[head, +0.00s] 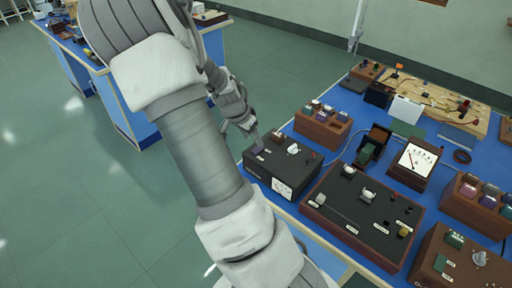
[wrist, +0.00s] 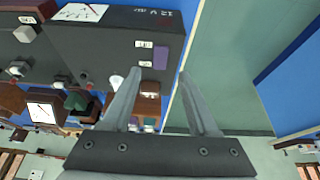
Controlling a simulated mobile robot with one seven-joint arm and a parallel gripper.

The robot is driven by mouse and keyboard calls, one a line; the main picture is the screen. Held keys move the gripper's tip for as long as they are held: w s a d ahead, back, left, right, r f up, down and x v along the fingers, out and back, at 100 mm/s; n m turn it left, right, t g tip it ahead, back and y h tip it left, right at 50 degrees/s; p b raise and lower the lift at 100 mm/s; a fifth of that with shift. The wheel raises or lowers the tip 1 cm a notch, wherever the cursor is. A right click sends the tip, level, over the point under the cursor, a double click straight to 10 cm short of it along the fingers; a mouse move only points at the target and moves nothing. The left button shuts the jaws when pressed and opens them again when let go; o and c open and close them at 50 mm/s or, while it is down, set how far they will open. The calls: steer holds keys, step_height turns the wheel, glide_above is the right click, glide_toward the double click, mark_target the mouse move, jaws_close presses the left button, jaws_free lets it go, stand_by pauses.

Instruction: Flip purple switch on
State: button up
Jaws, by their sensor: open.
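The purple switch (head: 258,151) is a small purple patch at the left corner of the top of a black box (head: 290,166). In the wrist view the purple switch (wrist: 160,58) shows beside two small white labels, between my two fingertips as seen from there. My gripper (head: 255,137) is just above that corner of the box. In the wrist view my gripper (wrist: 159,74) is open, with nothing between its fingers. I cannot tell whether the fingers touch the switch, nor which way the switch is set.
The box also carries a dial meter (head: 283,187) and a pale knob (head: 293,149). A brown-edged black panel (head: 340,225) with knobs stands to its right. A wooden block (head: 322,128) with several plugs stands behind. Open green floor (head: 60,200) lies left of the blue bench.

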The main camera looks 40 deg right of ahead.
mark_target(258, 149)
steer(key=x, duration=0.6)
steer(key=shift+c, duration=0.3)
jaws_close()
